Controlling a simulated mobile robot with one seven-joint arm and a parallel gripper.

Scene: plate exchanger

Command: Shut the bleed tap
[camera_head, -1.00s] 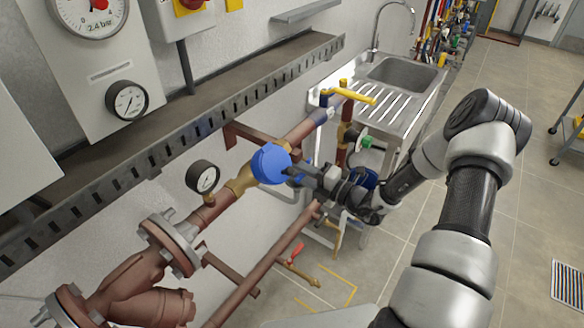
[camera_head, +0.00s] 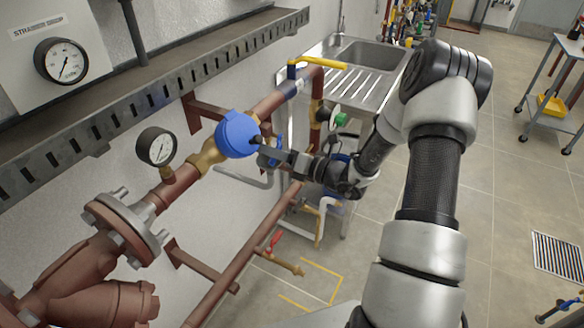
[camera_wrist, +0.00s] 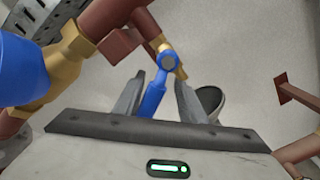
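A small tap with a blue lever (camera_wrist: 154,94) sits on a brass body (camera_wrist: 172,62) in the wrist view. The lever points back toward my wrist, between the two fingers. My gripper (camera_wrist: 160,90) is open around it, with a gap visible on both sides. In the head view my gripper (camera_head: 275,153) is beside the big blue round cap (camera_head: 238,135) of the brass strainer-line fitting, and the blue lever (camera_head: 272,160) is partly hidden by the fingers. No label shows which tap is the bleed tap.
A gauge (camera_head: 157,147) stands left of the cap. A yellow lever (camera_head: 320,63) and a green handwheel (camera_head: 340,119) are on the pipe beyond. A red-levered tap (camera_head: 275,243) is on the lower pipe. A sink (camera_head: 375,52) is behind; open floor lies right.

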